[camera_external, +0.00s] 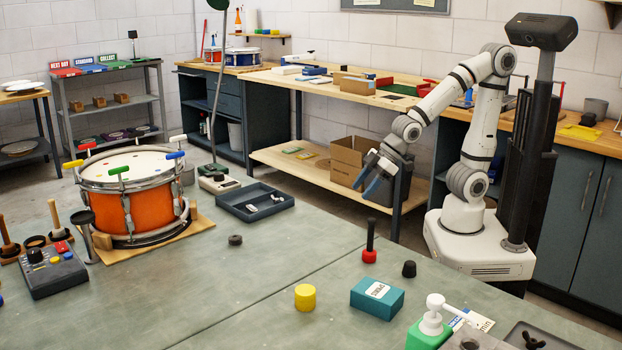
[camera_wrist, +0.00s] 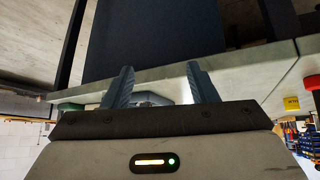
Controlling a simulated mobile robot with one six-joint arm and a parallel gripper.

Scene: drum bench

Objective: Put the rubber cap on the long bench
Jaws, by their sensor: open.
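A small black tapered cap, which looks like the rubber cap (camera_external: 409,269), stands on the green-grey worktop in the foreground, right of a black-stemmed red piece. The long wooden bench (camera_external: 345,90) runs along the back wall, with a lower shelf (camera_external: 290,165). My gripper (camera_external: 365,188) hangs tilted down in front of that shelf, beyond the worktop's far edge and well away from the cap. Its two blue fingers are apart and nothing is between them. They also show in the wrist view (camera_wrist: 161,85). I cannot make out the cap there.
Near the cap are the red piece (camera_external: 369,256), a teal box (camera_external: 377,297), a yellow cylinder (camera_external: 305,297) and a green-based pump bottle (camera_external: 430,332). An orange drum (camera_external: 130,205) and a dark tray (camera_external: 255,203) stand farther left. The worktop's middle is mostly clear.

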